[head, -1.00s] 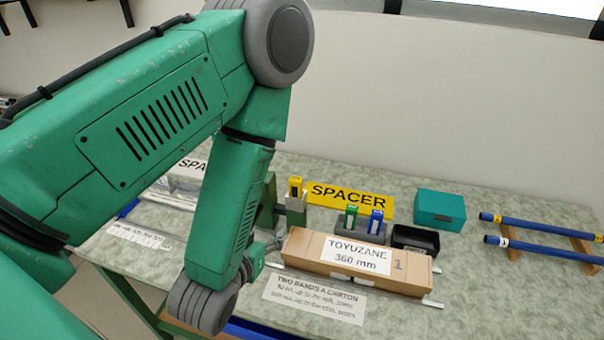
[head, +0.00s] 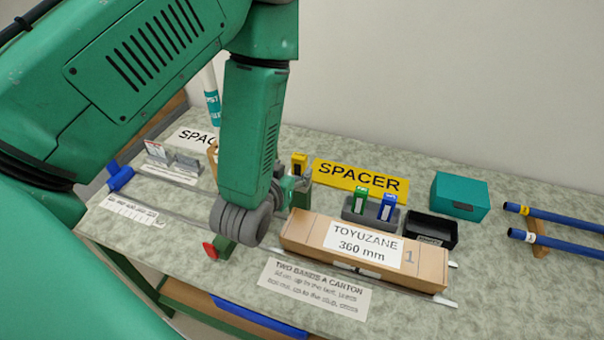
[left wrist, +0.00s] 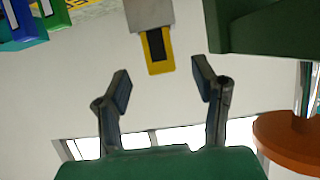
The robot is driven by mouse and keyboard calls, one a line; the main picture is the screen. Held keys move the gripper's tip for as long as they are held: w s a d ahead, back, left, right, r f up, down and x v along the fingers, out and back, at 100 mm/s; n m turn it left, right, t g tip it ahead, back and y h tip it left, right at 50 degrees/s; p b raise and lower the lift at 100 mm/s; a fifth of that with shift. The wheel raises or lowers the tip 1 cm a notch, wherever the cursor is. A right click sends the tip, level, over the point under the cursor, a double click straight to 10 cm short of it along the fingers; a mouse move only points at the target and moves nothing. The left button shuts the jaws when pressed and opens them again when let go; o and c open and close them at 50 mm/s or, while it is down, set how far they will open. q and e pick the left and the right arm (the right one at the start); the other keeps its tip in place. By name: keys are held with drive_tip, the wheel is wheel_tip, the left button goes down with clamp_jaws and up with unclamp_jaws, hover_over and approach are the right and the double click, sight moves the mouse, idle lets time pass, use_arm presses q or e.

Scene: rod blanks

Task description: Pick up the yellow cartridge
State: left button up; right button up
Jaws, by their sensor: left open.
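The yellow cartridge (head: 299,163) stands at the back of the bench, left of the SPACER sign, its lower part hidden by my arm. In the left wrist view, the yellow cartridge (left wrist: 159,50) shows a dark panel and sits in a grey holder (left wrist: 150,14). My left gripper (head: 290,187) is just in front of the cartridge, partly hidden by its own wrist. In the left wrist view, my left gripper (left wrist: 162,84) is open and empty, with the cartridge ahead of the gap between its fingers, apart from both. My right gripper is not in view.
A green block (left wrist: 258,25) stands close beside the cartridge. Green (head: 360,201) and blue (head: 387,206) cartridges stand in a grey rack to the right. A long carton (head: 420,262) lies in front. A black tray (head: 440,229) and teal box (head: 460,195) are farther right.

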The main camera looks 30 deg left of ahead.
sight(298, 162)
use_arm(q)
drive_tip(key=shift+w+a+f, duration=0.1)
drive_tip(key=shift+w+a, duration=0.25)
drive_tip(key=shift+w, duration=0.1)
drive_tip(key=x, duration=0.1)
drive_tip(key=p+x, duration=0.1)
drive_tip(key=x, duration=0.2)
drive_tip(key=shift+w+d, duration=0.2)
drive_tip(key=shift+w, duration=0.3)
drive_tip(key=shift+s+d, duration=0.1)
drive_tip(key=c, duration=0.5)
clamp_jaws()
